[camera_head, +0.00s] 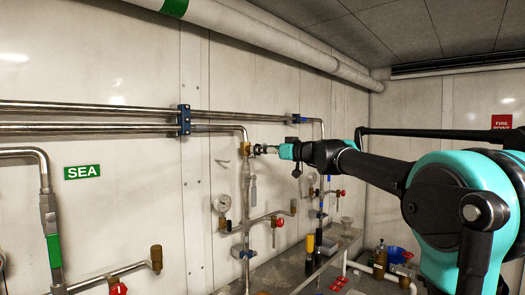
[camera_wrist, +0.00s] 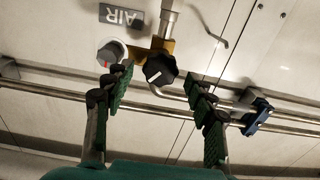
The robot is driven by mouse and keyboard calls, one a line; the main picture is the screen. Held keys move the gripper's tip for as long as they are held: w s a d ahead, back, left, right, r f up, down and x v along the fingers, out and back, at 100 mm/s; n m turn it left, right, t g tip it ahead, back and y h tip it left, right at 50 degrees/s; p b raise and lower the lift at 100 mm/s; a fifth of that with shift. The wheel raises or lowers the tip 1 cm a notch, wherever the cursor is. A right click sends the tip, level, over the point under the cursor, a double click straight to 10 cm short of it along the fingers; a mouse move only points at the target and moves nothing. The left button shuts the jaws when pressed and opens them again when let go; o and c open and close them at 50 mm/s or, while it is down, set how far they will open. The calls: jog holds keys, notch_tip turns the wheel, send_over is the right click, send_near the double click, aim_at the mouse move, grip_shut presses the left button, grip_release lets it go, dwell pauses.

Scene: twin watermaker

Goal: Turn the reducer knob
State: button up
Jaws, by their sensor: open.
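The reducer knob (camera_wrist: 160,69) is black and ribbed with a white line on its face, mounted on a brass body (camera_wrist: 160,44), in the wrist view. The brass body also shows in the head view (camera_head: 246,149) on the vertical pipe; the knob is hard to make out there. My gripper (camera_wrist: 157,80) is open and empty, its green-padded fingers pointing at the wall. In the head view my gripper (camera_head: 264,149) is right beside the brass body.
A small gauge (camera_wrist: 110,54) sits beside the knob, near the left fingertip. An AIR label (camera_wrist: 122,15) is above it. Metal pipes (camera_wrist: 66,93) run along the wall. Below, in the head view, are a pressure gauge (camera_head: 222,203), red-handled valves (camera_head: 278,221) and a cluttered bench (camera_head: 290,268).

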jog(key=shift+w+a, duration=0.25)
jog(key=shift+c, duration=0.4)
jog(key=c, duration=1.1)
